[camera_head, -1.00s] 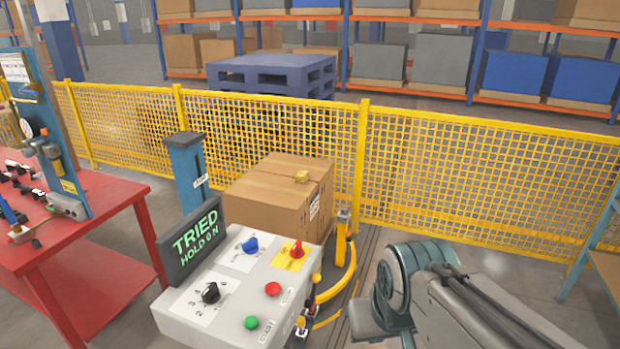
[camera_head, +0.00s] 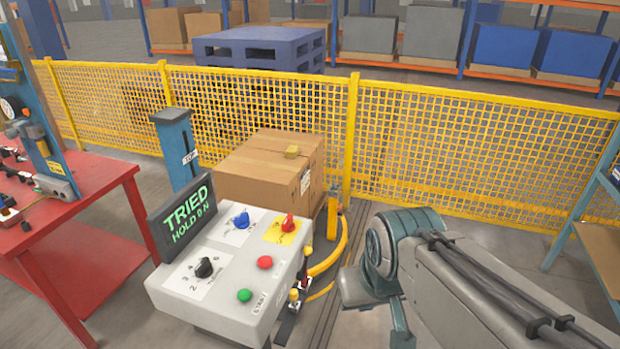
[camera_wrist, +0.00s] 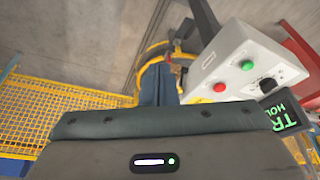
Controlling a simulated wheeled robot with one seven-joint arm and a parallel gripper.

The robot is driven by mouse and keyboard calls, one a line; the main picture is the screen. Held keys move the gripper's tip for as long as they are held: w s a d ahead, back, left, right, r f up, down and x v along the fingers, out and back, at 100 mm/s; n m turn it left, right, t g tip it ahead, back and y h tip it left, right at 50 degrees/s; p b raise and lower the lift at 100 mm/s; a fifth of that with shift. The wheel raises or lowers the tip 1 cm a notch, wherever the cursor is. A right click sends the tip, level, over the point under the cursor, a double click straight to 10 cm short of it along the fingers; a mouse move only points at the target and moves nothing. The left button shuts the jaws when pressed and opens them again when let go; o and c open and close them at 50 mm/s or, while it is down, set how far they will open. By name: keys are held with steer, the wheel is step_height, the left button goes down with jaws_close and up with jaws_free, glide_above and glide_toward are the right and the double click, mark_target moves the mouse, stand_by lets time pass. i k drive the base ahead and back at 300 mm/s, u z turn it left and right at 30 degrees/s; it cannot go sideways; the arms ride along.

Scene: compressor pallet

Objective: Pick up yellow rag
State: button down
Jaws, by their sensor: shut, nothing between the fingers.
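My gripper (camera_wrist: 158,70) shows in the wrist view as two dark fingers close together, shut and empty. The rag does not show in the wrist view. In the head view my arm reaches in from the lower right, and the gripper itself is not visible there. My arm is apart from the box, to its right.
A grey control console (camera_head: 232,272) with knobs, buttons and a "TRIED HOLD" screen (camera_head: 182,220) stands in front of the box. A yellow mesh fence (camera_head: 455,145) runs behind. A yellow hose (camera_head: 335,258) curves beside the console. A red table (camera_head: 85,245) is at left.

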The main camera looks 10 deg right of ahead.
mark_target(293, 151)
steer(key=u, duration=0.05)
steer(key=k, duration=0.5)
steer(key=z, duration=0.8)
steer(key=i, duration=1.4)
steer(key=z, duration=0.5)
steer(key=i, duration=1.55)
steer(key=u, duration=0.5)
steer(key=i, duration=1.2)
steer(key=u, duration=1.8)
steer(key=i, duration=0.8)
steer(key=u, duration=0.65)
